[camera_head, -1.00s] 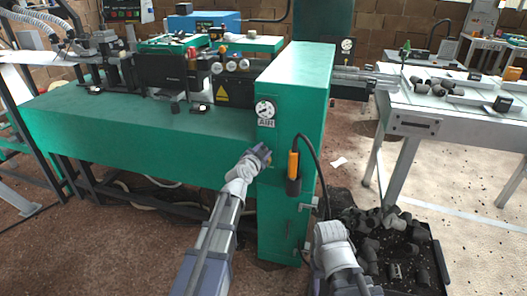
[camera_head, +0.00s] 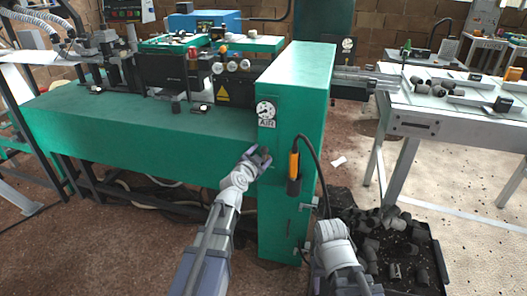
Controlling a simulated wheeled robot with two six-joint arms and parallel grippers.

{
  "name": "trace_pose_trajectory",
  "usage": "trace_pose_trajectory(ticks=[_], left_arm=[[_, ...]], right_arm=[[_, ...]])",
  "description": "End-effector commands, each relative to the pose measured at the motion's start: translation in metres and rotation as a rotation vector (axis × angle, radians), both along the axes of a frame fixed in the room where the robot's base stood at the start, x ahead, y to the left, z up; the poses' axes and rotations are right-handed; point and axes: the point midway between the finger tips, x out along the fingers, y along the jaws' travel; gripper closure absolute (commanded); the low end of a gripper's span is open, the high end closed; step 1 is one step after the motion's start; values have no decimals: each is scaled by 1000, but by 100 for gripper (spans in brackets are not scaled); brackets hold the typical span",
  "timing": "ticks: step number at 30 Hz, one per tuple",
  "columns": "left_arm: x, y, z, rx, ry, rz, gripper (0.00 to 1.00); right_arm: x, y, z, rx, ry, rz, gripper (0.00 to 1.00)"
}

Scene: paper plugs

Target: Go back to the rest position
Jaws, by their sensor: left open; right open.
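My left gripper (camera_head: 258,158) is open and empty in the head view, in front of the green machine's bench and just left of the tall green cabinet (camera_head: 283,215). I cannot tell whether it touches the machine. My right arm comes up from the bottom edge, right of the cabinet. Its wrist (camera_head: 333,240) shows, but its fingers do not show clearly.
A black tray (camera_head: 432,268) of dark plugs (camera_head: 392,222) lies on the floor beside my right arm. A grey table (camera_head: 460,120) with plugs stands at the right. An orange-handled tool (camera_head: 294,165) with a black cable hangs on the cabinet. Brown floor is open at the lower left.

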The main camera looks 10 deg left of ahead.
Motion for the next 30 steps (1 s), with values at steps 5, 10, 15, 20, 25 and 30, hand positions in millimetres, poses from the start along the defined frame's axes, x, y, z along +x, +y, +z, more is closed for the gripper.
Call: trace_pose_trajectory(ticks=[5, 10, 15, 20, 25, 30], left_arm=[[-32, 2, 7, 0, 0, 1, 31], [-37, 3, 8, -1, 0, 0, 31], [-36, 3, 8, 0, 1, -1, 31], [-41, -18, 14, -23, 48, -47, 31], [-77, -95, 23, -111, 308, -195, 31], [-146, -155, 22, -162, 700, -227, 31]], right_arm=[[0, 0, 7, 0, 0, 0, 50], [0, 0, 8, 0, 0, 0, 50], [0, 0, 8, 0, 0, 0, 50], [0, 0, 24, 0, 0, 0, 50], [0, 0, 80, 0, 0, 0, 50], [0, 0, 139, 0, 0, 0, 50]])
